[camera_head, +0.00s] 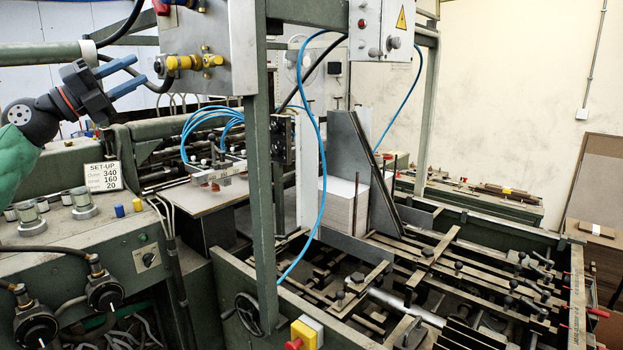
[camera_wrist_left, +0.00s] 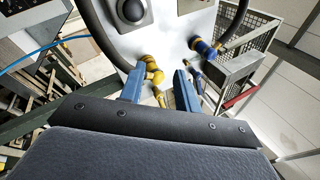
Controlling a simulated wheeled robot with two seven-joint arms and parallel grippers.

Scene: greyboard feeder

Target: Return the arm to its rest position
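My left gripper (camera_head: 139,72) is at the upper left of the head view, on a dark wrist with a green sleeve behind it. Its two blue fingers stand apart with nothing between them. In the left wrist view the open fingers (camera_wrist_left: 159,82) point towards a grey control box (camera_wrist_left: 175,25) with yellow and blue fittings. A yellow fitting (camera_wrist_left: 154,72) shows between the fingers, apparently beyond them; contact cannot be told. In the head view the valve box (camera_head: 215,45) with yellow fittings (camera_head: 195,62) is just right of the gripper. My right gripper is not in view.
A green machine post (camera_head: 262,200) and blue hoses (camera_head: 318,150) stand right of the arm. Below are a set-up card (camera_head: 103,176), a console with knobs (camera_head: 84,203) and a feeder table (camera_head: 200,198). A stack of board (camera_head: 344,205) stands in the middle.

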